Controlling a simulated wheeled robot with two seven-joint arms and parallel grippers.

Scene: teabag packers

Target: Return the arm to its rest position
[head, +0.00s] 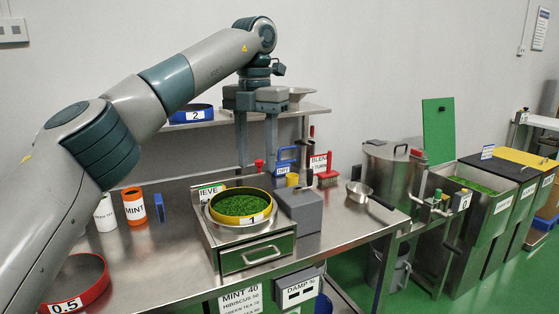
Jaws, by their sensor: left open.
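My left arm (180,85) comes in from the left and reaches across the upper left of the head view. Its gripper (256,165) points down with two grey fingers apart and nothing between them. It hangs above the steel bench, behind the yellow-rimmed sieve (268,211) labelled 1 in the picture. That sieve holds green leaf and sits on a steel box with a drawer (256,257). My right gripper does not show.
A shelf (315,110) with a blue ring (192,115) labelled 2 is behind the arm. A red ring (84,297) labelled 0.5, an orange MINT tin (133,208), a grey box (298,210) and a red brush (328,179) stand on the bench. Bare bench lies left of the sieve.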

